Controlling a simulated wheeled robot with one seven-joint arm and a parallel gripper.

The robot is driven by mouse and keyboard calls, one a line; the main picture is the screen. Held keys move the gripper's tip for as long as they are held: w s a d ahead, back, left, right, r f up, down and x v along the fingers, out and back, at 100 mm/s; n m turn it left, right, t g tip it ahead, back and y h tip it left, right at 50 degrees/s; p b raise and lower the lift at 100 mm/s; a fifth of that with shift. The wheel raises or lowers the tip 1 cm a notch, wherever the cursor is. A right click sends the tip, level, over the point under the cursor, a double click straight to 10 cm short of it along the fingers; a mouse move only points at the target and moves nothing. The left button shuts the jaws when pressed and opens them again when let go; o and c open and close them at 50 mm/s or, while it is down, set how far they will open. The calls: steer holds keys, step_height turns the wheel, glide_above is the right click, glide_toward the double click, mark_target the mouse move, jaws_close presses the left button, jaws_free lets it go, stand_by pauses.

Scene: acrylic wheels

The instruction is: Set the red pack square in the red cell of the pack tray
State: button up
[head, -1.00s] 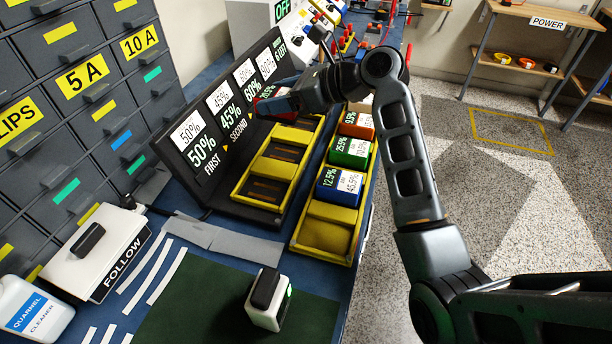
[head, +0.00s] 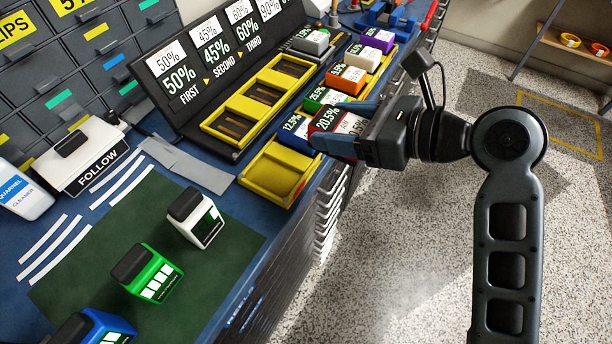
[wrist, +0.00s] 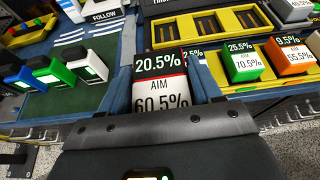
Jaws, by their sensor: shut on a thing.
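The red pack (head: 325,122), labelled 20.5%, is in my gripper (head: 350,127), near the right-hand side of the pack tray. In the wrist view the pack (wrist: 160,88) shows its 20.5% and AIM 60.5% labels. The fingers are shut on it. The yellow pack tray (head: 262,195) has an empty near cell (head: 280,174). The blue pack (head: 291,132) and green pack (head: 318,99) lie close behind the held pack, partly hidden by it. I cannot tell whether the held pack touches them.
Orange (head: 345,80), white (head: 362,57) and purple (head: 378,38) packs stand farther along the tray. A second yellow tray (head: 208,128) lies before the black percentage board (head: 165,85). White, green and blue devices stand on the green mat (head: 75,285). Open floor lies right.

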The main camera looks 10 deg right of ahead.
steer(key=w+a+f, duration=0.1)
steer(key=a+f, duration=0.1)
steer(key=a, duration=0.1)
steer(key=w+a+f, duration=0.1)
steer(key=a+f, duration=0.1)
steer(key=a, duration=0.2)
steer(key=a+f, duration=0.2)
steer(key=a, duration=0.1)
steer(key=shift+w+a+f, duration=0.4)
steer(key=shift+f, duration=2)
steer(key=o, duration=1.3)
steer(key=shift+f, duration=0.15)
steer(key=shift+o, duration=0.2)
